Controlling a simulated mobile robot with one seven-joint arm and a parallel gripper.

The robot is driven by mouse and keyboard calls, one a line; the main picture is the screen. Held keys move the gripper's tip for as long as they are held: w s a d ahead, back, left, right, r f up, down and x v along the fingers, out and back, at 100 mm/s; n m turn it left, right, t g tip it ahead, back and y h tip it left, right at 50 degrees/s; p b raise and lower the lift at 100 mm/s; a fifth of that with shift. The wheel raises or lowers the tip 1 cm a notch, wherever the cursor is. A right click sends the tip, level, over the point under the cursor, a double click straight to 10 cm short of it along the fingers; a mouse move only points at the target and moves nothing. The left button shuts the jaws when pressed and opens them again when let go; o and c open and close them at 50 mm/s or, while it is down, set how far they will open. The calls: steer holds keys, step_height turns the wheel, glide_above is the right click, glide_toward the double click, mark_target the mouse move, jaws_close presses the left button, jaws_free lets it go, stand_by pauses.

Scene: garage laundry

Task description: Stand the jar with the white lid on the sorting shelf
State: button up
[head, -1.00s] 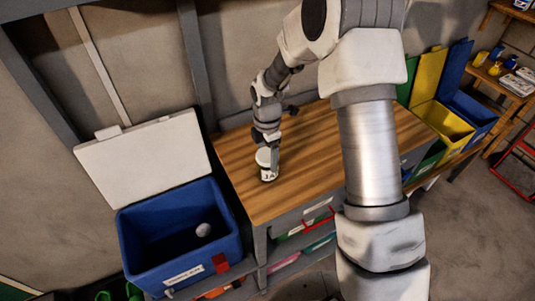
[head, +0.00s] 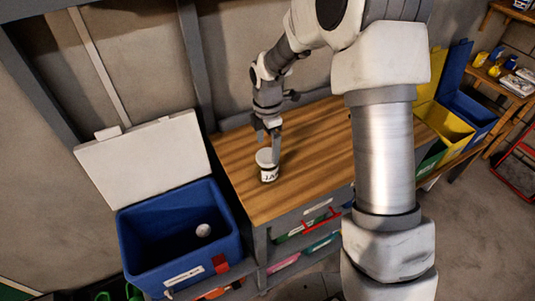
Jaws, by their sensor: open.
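The jar with the white lid (head: 267,168) stands upright on the wooden top of the sorting shelf (head: 290,195), near its left end. My gripper (head: 270,143) is open just above and behind the jar, pointing down. One finger overlaps the jar's lid in the picture; I cannot tell whether it touches.
A blue bin (head: 180,235) with its white lid raised stands left of the shelf, with a small pale ball (head: 203,230) inside. Yellow (head: 440,125) and blue (head: 468,112) bins stand to the right. The shelf top around the jar is clear.

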steer(key=s+d+r+m+t, duration=0.1)
steer(key=s+r+m, duration=0.1)
steer(key=r, duration=0.5)
steer(key=s+d+r+m, duration=0.2)
steer(key=r+m, duration=0.1)
steer(key=r, duration=0.5)
steer(key=s+d+r+m+t, duration=0.2)
steer(key=s+d+r+m, duration=0.1)
steer(key=s+m, duration=0.5)
steer(key=s+d+r+m+t, duration=0.2)
steer(key=s+r+m, duration=0.3)
steer(key=s+m, duration=0.4)
steer(key=s+d, duration=0.1)
steer(key=s, duration=0.2)
steer(key=shift+s+d+m+t, duration=0.2)
steer(key=shift+s+m+t, duration=0.1)
steer(key=shift+a+r, duration=0.1)
